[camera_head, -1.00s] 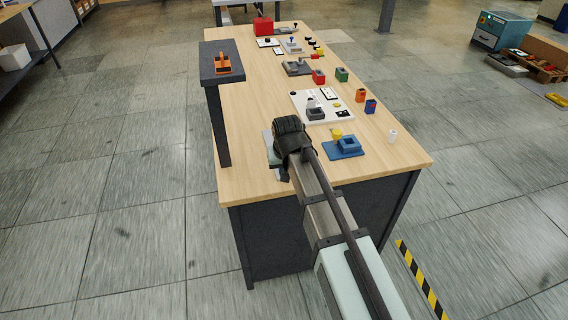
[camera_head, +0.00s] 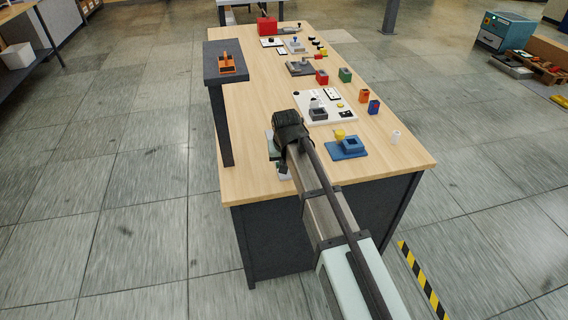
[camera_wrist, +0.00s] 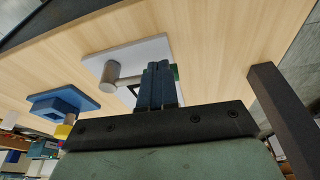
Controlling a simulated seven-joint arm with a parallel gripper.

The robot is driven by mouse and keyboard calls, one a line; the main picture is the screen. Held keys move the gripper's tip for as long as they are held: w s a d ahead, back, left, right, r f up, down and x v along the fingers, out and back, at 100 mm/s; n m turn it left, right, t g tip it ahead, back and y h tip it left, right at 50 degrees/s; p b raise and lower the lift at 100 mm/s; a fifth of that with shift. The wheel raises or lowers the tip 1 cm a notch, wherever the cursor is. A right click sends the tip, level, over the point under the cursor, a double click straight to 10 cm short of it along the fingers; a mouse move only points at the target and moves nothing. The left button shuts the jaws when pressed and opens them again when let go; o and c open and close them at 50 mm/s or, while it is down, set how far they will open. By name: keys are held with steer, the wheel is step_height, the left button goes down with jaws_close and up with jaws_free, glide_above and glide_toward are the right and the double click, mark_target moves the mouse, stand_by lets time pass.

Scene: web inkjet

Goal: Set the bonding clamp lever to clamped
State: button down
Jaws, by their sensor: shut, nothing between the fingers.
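In the wrist view, a pale grey plate (camera_wrist: 104,63) lies on the wooden table. A grey cylinder (camera_wrist: 107,75) with a light bar beside it stands on the plate and looks like the bonding clamp lever. My gripper (camera_wrist: 160,66) is shut and empty, its dark fingers in front of the plate, right of the cylinder and bar. A green part shows just behind the fingers. Whether the fingers touch the bar I cannot tell. In the head view, my dark wrist hides most of the plate (camera_head: 270,144) and the lever at the table's near left edge.
A blue fixture (camera_head: 347,148) with a yellow piece (camera_head: 339,134) stands right of my wrist. A white board (camera_head: 335,119) with a grey block lies behind it. A dark raised shelf (camera_head: 222,75) with an orange item stands at the left. The table's front right is mostly clear.

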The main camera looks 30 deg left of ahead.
steer(key=shift+w+a+m, duration=0.15)
steer(key=shift+a+m, duration=0.15)
steer(key=shift+m, duration=0.1)
steer(key=m, duration=0.1)
steer(key=w+a+m, duration=0.1)
steer(key=w+a+m+h, duration=0.1)
steer(key=m, duration=0.1)
steer(key=shift+w+a+t, duration=0.2)
steer(key=shift+a+t, duration=0.05)
steer(key=shift+t, duration=0.05)
steer(key=w+m, duration=0.1)
steer(key=m, duration=0.1)
steer(key=w+a+m+h, duration=0.1)
steer(key=shift+w+a+m, duration=0.1)
steer(key=shift+w+m, duration=0.05)
steer(key=shift+m, duration=0.25)
steer(key=w+m+h, duration=0.1)
steer(key=w+m, duration=0.1)
steer(key=shift+a+m, duration=0.15)
steer(key=shift+m, duration=0.25)
steer(key=w+m, duration=0.2)
steer(key=m, duration=0.1)
steer(key=shift+w+h, duration=0.2)
steer(key=shift+h, duration=0.2)
steer(key=shift+w+d+m, duration=0.3)
steer(key=shift+w+m, duration=0.1)
steer(key=shift+m, duration=0.4)
steer(key=shift+w+d, duration=0.25)
steer(key=shift+w, duration=0.2)
